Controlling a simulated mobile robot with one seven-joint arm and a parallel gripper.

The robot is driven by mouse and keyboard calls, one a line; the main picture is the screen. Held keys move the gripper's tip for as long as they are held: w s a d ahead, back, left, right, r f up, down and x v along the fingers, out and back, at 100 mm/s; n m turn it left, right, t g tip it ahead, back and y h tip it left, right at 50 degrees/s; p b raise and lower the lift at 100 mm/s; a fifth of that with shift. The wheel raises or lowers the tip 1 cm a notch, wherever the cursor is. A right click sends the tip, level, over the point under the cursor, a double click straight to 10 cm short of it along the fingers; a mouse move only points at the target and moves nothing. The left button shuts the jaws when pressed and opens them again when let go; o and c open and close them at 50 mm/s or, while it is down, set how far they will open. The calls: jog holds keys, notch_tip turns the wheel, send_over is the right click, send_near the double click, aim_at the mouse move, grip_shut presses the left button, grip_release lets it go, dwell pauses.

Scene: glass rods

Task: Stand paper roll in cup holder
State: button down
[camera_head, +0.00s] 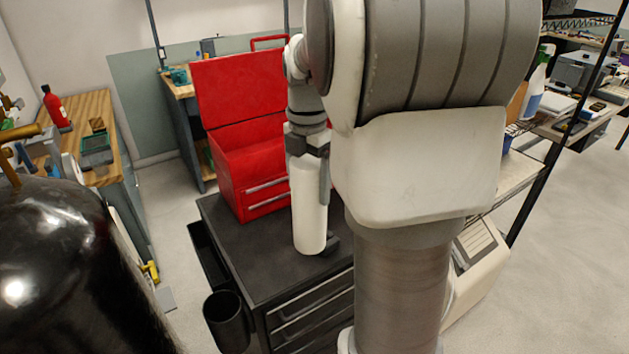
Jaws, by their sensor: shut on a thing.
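The white paper roll (308,210) is upright, leaning slightly, over the black top of the tool cart (270,265). My gripper (309,148) is shut on the upper end of the roll from above. I cannot tell whether the bottom of the roll touches the cart top. The cup holder (228,322) is a black open cylinder on the cart's near left side, lower than the top and to the left of the roll. Its inside looks dark and its bottom is hidden.
A red toolbox (245,170) with its lid raised stands on the cart behind the roll. A black side tray (208,258) hangs behind the cup holder. A small dark object (332,243) sits beside the roll's base. A glossy black tank (70,270) stands at the left.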

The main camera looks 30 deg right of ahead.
jog(key=w+a+f+n+p, duration=0.2)
jog(key=a+n, duration=0.2)
jog(key=a, duration=0.7)
jog(key=w+a+f+n+p, duration=0.15)
jog(key=a+n, duration=0.25)
jog(key=a, duration=0.7)
notch_tip(320, 180, down, 17)
jog(key=b, duration=1.2)
jog(key=shift+f, duration=0.2)
jog(key=shift+s+d, duration=0.1)
grip_release()
notch_tip(320, 180, up, 18)
jog(key=p, duration=0.2)
jog(key=shift+f, duration=0.25)
jog(key=shift+s, duration=0.1)
